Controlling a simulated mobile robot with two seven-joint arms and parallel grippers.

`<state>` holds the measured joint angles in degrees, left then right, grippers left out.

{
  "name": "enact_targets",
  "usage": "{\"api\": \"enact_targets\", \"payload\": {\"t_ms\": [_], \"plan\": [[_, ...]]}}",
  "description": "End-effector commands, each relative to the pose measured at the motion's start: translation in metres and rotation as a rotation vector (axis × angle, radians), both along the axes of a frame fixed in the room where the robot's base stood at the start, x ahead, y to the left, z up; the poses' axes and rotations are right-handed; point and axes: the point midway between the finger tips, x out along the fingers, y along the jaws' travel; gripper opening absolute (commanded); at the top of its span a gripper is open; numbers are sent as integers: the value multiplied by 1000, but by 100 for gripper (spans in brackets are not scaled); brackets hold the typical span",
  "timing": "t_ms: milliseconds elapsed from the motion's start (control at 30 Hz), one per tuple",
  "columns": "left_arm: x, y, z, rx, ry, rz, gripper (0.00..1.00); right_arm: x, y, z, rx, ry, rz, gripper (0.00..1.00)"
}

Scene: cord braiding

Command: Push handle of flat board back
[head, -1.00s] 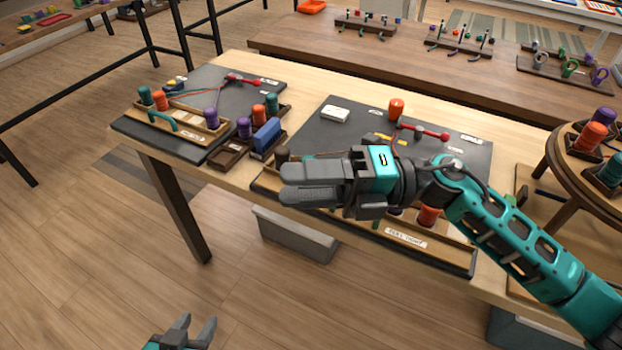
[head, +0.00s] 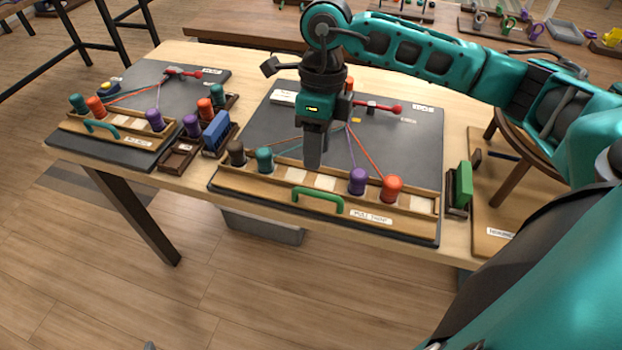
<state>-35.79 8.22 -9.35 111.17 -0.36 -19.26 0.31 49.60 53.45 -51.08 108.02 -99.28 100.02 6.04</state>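The dark flat board (head: 398,150) lies on the wooden table. My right gripper (head: 313,165) points down over the board, just behind the tray and the handle. Its fingers line up in this view, so their gap is hidden. Only a small grey tip of my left gripper (head: 150,345) shows at the bottom edge.
A smaller board (head: 190,90) with a teal-handled tray (head: 75,122) lies to the left. Between the boards are a small bobbin rack and a blue block (head: 216,133). A green block (head: 464,184) stands right of the flat board. The floor in front is clear.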

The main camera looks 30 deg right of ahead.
Motion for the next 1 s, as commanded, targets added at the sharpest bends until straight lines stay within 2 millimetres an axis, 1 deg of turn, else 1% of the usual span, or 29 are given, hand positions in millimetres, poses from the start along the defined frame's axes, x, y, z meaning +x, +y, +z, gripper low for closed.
{"api": "enact_targets", "payload": {"t_ms": [33, 200, 300, 400, 567, 833, 1000], "plan": [[-1, 0, 0, 0, 2, 0, 43, -3, 2, -12, 1, 7, 2, 40], [-2, 0, 0, -1, 3, 0, 43, -7, 8, -45, 3, 5, 1, 40], [-2, 0, 0, -1, 3, 0, 43, -9, 10, -60, 3, 3, 1, 40], [-2, 0, 0, -1, 3, 0, 43, -10, 12, -71, 3, 2, 1, 40], [-2, 0, 0, -1, 3, 0, 43, -11, 13, -78, 3, 2, 2, 40], [-1, 0, 0, 0, 3, 1, 43, -11, 13, -79, 3, 1, 2, 39], [-1, 0, 0, 0, 2, 1, 43, -11, 13, -79, 3, 1, 2, 23]]}}
